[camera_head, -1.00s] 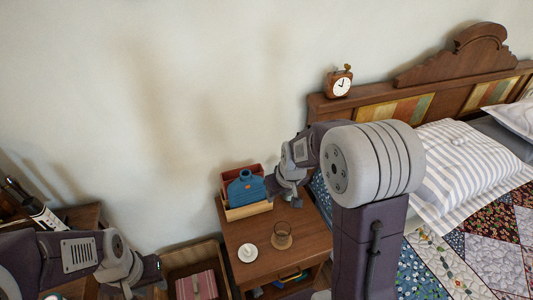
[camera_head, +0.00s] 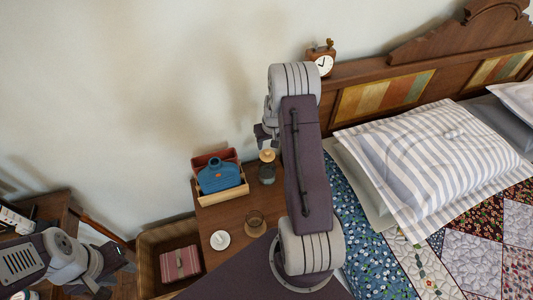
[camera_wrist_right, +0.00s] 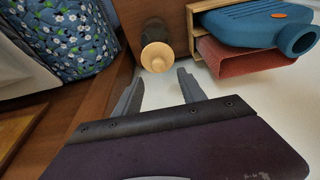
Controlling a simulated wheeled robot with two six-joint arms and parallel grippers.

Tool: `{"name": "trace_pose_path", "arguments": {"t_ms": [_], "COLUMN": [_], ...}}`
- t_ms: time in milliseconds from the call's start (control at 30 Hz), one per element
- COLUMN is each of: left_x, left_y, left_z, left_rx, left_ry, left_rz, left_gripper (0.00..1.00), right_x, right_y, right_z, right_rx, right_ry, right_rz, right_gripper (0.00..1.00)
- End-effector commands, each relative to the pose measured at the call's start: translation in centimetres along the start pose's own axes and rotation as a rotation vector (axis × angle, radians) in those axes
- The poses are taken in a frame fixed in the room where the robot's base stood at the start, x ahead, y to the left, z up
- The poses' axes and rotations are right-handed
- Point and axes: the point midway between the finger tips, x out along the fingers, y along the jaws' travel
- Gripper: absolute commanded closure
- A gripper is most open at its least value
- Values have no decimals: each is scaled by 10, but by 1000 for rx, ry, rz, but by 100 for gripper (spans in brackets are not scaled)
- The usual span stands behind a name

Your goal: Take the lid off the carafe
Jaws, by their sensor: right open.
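The carafe (camera_head: 267,176) is dark glass with a round pale wooden lid (camera_head: 267,155). It stands on the nightstand, close to my right arm. In the right wrist view the lid (camera_wrist_right: 157,56) faces the camera and covers part of the dark carafe body (camera_wrist_right: 154,30). My right gripper (camera_wrist_right: 159,90) is open and empty; its two fingers point toward the lid, one to either side, with a gap before it. In the head view my right gripper (camera_head: 264,135) is partly hidden by its arm. My left gripper (camera_head: 118,270) is at the lower left, away from the carafe; its jaws are unclear.
The nightstand (camera_head: 225,212) also bears a wooden holder (camera_head: 222,193) with a blue bottle (camera_head: 222,174), a white saucer (camera_head: 220,240) and a glass (camera_head: 256,222). The bed (camera_head: 380,265) is to the right, an alarm clock (camera_head: 322,63) on its headboard. A basket (camera_head: 146,258) stands left.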

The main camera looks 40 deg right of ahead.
Motion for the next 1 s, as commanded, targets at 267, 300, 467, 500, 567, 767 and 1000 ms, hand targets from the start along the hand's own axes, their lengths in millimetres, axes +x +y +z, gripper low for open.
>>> {"name": "trace_pose_path", "arguments": {"t_ms": [267,300,467,500,567,767,1000], "left_x": [-4,-6,-6,-6,-6,-6,-6], "left_y": [0,0,0,0,0,0,0], "left_z": [0,-1,-1,-1,-1,-1,-1], "left_rx": [0,0,0,0,0,0,0], "left_ry": [0,0,0,0,0,0,0], "left_rz": [0,0,0,0,0,0,0], "left_gripper": [64,64,64,64,64,64,64], "right_x": [23,31,54,56,57,56,56], "right_y": [1,2,2,2,2,2,2], "right_z": [4,4,4,4,3,3,3], "right_rx": [0,0,-1,-1,-1,-1,-1], "right_ry": [-3,-3,1,1,2,2,2], "right_rz": [-1,-1,0,0,0,0,0], "right_gripper": [52,52,52,52,52,69,100]}}
